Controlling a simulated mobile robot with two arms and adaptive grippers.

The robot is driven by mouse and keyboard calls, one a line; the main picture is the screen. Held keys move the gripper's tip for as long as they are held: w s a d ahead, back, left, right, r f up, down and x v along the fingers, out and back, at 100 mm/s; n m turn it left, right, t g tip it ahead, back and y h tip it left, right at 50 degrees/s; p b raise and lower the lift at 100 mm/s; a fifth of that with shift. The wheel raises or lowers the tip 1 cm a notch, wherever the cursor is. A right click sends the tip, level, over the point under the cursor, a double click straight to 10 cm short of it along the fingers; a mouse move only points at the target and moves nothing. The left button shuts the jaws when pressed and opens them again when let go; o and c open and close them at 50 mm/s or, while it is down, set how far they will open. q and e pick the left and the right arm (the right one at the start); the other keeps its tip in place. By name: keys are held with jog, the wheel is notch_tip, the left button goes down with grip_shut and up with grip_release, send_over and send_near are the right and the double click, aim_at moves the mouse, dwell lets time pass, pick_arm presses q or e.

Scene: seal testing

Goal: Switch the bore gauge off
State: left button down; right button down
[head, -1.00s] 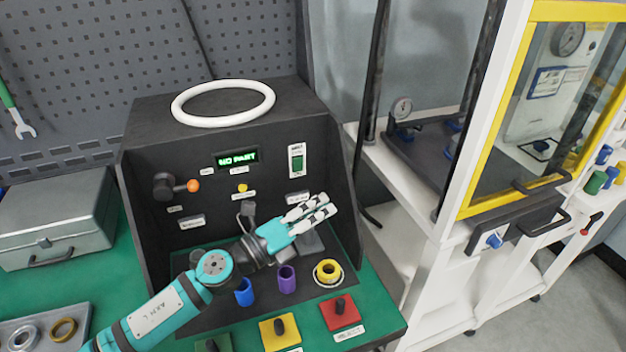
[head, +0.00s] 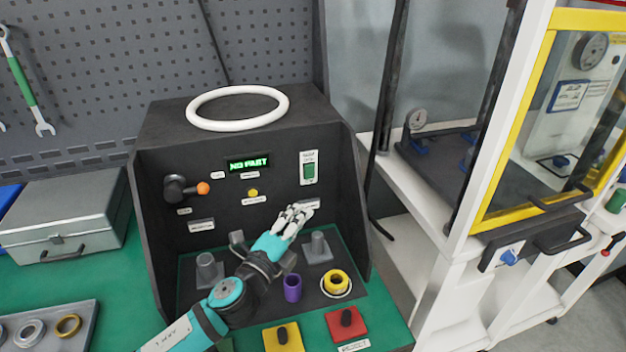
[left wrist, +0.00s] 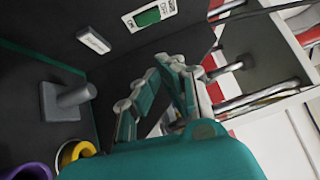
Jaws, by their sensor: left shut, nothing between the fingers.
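The bore gauge (head: 150,200) is a dark grey station with a lit green display (head: 249,165) reading "NO PART". Its green rocker switch (head: 309,168) sits in a white plate on the right of the upright panel, and shows at the top of the left wrist view (left wrist: 149,16). My left gripper (head: 297,212) is shut and empty in front of the panel, below the switch and apart from it, fingers pointing up and right. The fingers also show in the left wrist view (left wrist: 168,78). My right gripper is not in view.
An orange-knobbed lever (head: 203,188) and yellow button (head: 253,193) are on the panel. Grey posts (head: 318,248), a purple sleeve (head: 292,288) and a yellow ring (head: 336,281) stand below. A white ring (head: 237,125) lies on top. A yellow-framed cabinet (head: 480,218) stands right.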

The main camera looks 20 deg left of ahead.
aim_at(310, 172)
pick_arm(q)
jog(key=shift+w+a+p+x, duration=0.1)
jog(key=shift+a+p+x, duration=0.3)
jog(key=shift+x, duration=1.5)
jog(key=shift+w+a+p+x, duration=0.1)
jog(key=shift+a+p+x, duration=0.3)
jog(key=shift+x, duration=1.5)
jog(key=shift+w+a+p+x, duration=0.15)
jog(key=shift+a+x, duration=0.4)
jog(key=shift+x, duration=1.35)
jog(key=shift+s+r, duration=0.15)
jog(key=shift+r, duration=0.05)
jog(key=shift+w+a+r, duration=0.2)
jog(key=shift+w, duration=0.05)
